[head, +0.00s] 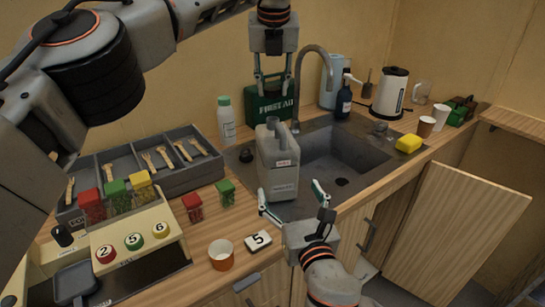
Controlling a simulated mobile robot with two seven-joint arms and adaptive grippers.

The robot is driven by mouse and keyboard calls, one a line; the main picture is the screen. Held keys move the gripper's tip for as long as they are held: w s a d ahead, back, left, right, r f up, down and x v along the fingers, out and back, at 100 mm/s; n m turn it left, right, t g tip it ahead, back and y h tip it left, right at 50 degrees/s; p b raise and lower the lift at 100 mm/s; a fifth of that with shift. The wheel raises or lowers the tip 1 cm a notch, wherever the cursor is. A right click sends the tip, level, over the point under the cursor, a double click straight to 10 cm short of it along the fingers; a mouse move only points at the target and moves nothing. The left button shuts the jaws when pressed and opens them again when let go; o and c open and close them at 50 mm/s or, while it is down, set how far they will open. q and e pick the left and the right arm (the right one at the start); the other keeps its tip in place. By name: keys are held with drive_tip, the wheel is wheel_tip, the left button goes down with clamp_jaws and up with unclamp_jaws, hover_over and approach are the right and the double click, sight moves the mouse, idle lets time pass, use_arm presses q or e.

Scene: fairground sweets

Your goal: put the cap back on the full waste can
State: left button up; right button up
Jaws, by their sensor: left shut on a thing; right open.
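The grey waste can (283,178) is upright over the drainboard left of the sink bowl, with a small label on its front. My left gripper (272,112) comes down from above, its fingers shut at the can's top; the exact grip is partly hidden. A small black round thing (246,156), which looks like the cap, lies on the drainboard left of the can. My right gripper (292,193) is open in front of the can's lower part, one finger on each side. I cannot tell whether it touches the can.
The sink bowl (345,160) and tap (313,66) are right of the can. A white bottle (226,120) stands behind left, a green first-aid box (258,108) behind.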

sight(273, 96)
use_arm(q)
drive_tip(key=shift+s+r, duration=0.15)
drive_tip(key=shift+s, duration=0.1)
use_arm(e)
drive_tip(key=shift+s+r, duration=0.1)
drive_tip(key=shift+s, duration=0.1)
drive_tip(key=shift+w, duration=0.1)
drive_tip(key=x, duration=1.2)
use_arm(q)
drive_tip(key=shift+w, duration=0.1)
use_arm(e)
drive_tip(key=c, duration=1.7)
use_arm(q)
drive_tip(key=shift+f, duration=2.45)
use_arm(e)
drive_tip(key=shift+o, duration=0.2)
